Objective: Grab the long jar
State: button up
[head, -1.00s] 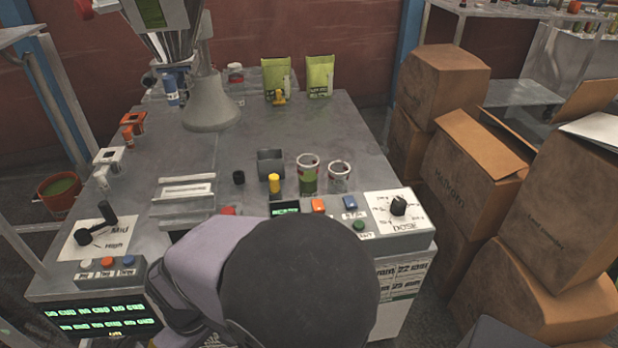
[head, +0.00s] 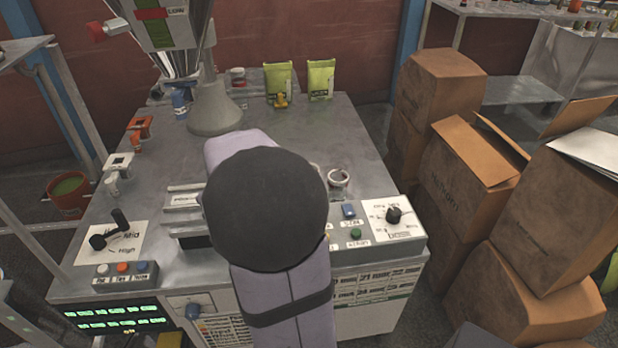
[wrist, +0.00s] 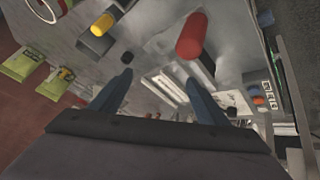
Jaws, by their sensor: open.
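In the head view the taller jar is almost wholly hidden behind my arm; only a sliver of a rim (head: 315,168) shows. A shorter open jar (head: 339,178) stands to its right on the table. In the wrist view a pale-rimmed open jar (wrist: 36,8) is cut off at the top left corner; I cannot tell which of the two it is. My gripper (wrist: 160,70) is open with nothing between its fingers. It is above the machine table, apart from that jar. In the head view the gripper is hidden by my own arm.
The wrist view shows a yellow cylinder (wrist: 102,24), a red cylinder (wrist: 191,36) and a small black knob (wrist: 126,57) near the fingers. Green bags (head: 320,80) stand at the back. A dial panel (head: 394,217) is at front right, with stacked boxes (head: 470,180) beyond.

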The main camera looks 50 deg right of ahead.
jog(key=s+d+f+m+t+h, duration=0.25)
jog(key=s+d+m, duration=0.2)
jog(key=d, duration=0.65)
jog(key=s+d+f+m+t+h, duration=0.1)
jog(key=s+d+f+m+h, duration=0.3)
jog(key=d, duration=0.7)
jog(key=x, duration=0.6)
jog(key=shift+d+n+y, duration=0.35)
jog(key=shift+d, duration=0.1)
jog(key=shift+r, duration=0.1)
jog(key=shift+c, duration=0.2)
jog(key=c, duration=1.2)
jog(key=shift+r, duration=0.15)
